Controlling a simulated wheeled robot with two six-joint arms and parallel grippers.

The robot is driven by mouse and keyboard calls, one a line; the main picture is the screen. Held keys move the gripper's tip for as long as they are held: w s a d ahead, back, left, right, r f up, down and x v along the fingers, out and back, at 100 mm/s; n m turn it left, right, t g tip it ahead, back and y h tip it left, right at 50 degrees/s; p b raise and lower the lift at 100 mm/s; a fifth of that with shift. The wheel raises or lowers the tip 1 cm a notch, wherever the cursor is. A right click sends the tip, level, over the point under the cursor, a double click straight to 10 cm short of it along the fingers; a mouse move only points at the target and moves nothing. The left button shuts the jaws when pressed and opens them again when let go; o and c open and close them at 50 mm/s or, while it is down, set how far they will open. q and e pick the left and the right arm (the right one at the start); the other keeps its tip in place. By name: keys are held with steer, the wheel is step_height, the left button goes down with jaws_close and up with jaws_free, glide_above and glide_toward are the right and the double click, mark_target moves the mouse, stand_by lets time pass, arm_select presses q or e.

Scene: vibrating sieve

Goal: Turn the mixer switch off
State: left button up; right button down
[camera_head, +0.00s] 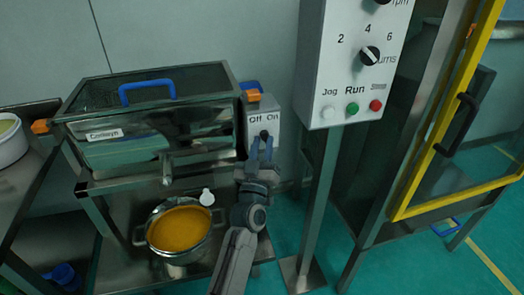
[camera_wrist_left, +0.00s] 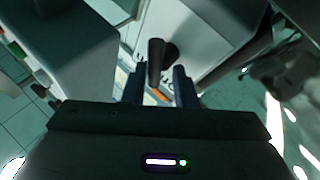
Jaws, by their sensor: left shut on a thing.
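The mixer switch is a grey box (camera_head: 255,105) marked Off and On, on the right side of the steel machine. Its dark knob (camera_head: 264,134) sits below the lettering and is partly covered by my gripper. My left gripper (camera_head: 261,148) reaches up to the knob from below, its fingers closed around it. In the left wrist view, the dark knob lever (camera_wrist_left: 155,62) stands between the two fingers of the left gripper (camera_wrist_left: 158,88). Which mark the knob points to is hard to tell. My right gripper is not in view.
The steel machine (camera_head: 185,115) has a clear lid with a blue handle (camera_head: 147,91). A pot (camera_head: 152,252) of orange material stands on the shelf below. A control box (camera_head: 337,60) on a post stands close to the right of my gripper. A yellow-framed door (camera_head: 420,165) is farther right.

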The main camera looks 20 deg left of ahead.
arm_select(q)
steer(key=shift+d+f+n+y+b, duration=0.1)
steer(key=shift+f+n+y+b, duration=0.2)
steer(key=shift+n+y, duration=0.45)
steer(key=shift+n+t+y+b, duration=0.3)
steer(key=shift+n+y, duration=0.25)
steer(key=shift+n, duration=0.4)
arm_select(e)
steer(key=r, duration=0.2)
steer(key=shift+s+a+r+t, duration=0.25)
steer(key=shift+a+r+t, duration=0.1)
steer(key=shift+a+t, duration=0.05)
arm_select(q)
steer(key=shift+r+n, duration=0.1)
steer(key=shift+n, duration=0.2)
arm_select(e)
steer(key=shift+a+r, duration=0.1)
arm_select(q)
steer(key=o, duration=0.7)
